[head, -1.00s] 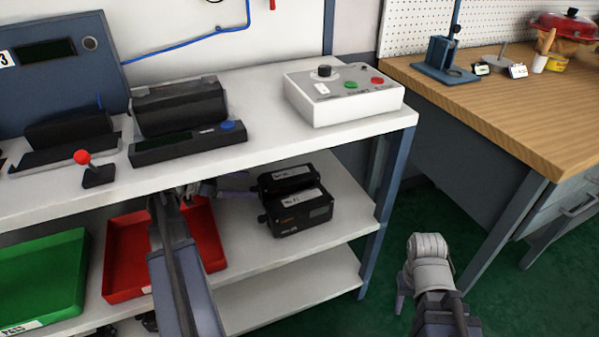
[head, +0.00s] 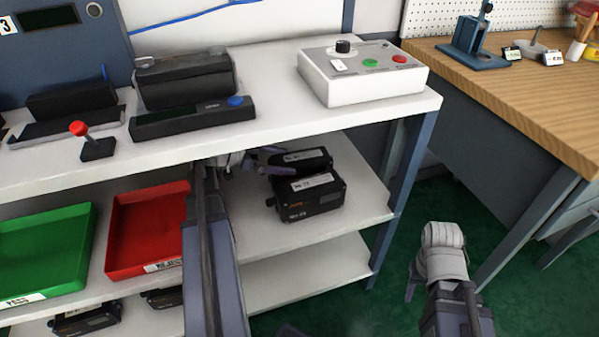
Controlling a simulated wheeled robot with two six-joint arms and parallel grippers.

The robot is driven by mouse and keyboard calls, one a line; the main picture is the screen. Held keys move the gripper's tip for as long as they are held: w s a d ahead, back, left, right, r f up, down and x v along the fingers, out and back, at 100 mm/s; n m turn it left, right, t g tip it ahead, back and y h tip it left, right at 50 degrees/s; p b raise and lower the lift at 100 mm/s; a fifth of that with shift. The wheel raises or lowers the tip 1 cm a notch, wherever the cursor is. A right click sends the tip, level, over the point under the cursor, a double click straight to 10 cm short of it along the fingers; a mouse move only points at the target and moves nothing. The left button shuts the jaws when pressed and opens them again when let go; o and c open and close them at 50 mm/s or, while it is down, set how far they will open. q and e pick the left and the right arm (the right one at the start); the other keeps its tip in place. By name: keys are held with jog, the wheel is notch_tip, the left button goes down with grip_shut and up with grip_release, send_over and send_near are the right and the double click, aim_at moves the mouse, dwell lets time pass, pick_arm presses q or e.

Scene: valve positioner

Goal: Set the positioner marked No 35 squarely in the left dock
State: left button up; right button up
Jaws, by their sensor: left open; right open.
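Two black positioners with white top labels stand one behind the other on the middle shelf: a front one (head: 308,194) and a back one (head: 298,162). Their numbers are too small to read surely. My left gripper (head: 275,160) is open at the left of these boxes, under the top shelf; its fingers point right toward them and partly overlap the back one. I cannot tell whether it touches. The left dock (head: 68,120), a black cradle on the top shelf, looks empty. The dock on its right (head: 190,122) holds a black unit (head: 185,80). My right gripper (head: 440,240) is open and empty over the floor.
A red tray (head: 145,232) and a green tray (head: 45,250) sit left of my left arm. More black boxes (head: 85,318) lie on the bottom shelf. A red-knobbed lever (head: 97,145) stands before the docks. A white control box (head: 362,75) stands at the top shelf's right end.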

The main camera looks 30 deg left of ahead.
aim_at(296, 158)
pick_arm(q)
jog(key=shift+w+r+b+x, duration=0.1)
jog(key=shift+r+b+x, duration=0.05)
jog(key=shift+x, duration=0.75)
jog(key=shift+w+r+b+x, duration=0.1)
jog(key=shift+r+b+x, duration=0.1)
jog(key=shift+x, duration=0.7)
jog(key=shift+r+b+x, duration=0.1)
jog(key=shift+r+x, duration=0.05)
jog(key=shift+x, duration=0.75)
jog(key=shift+r, duration=0.1)
grip_shut()
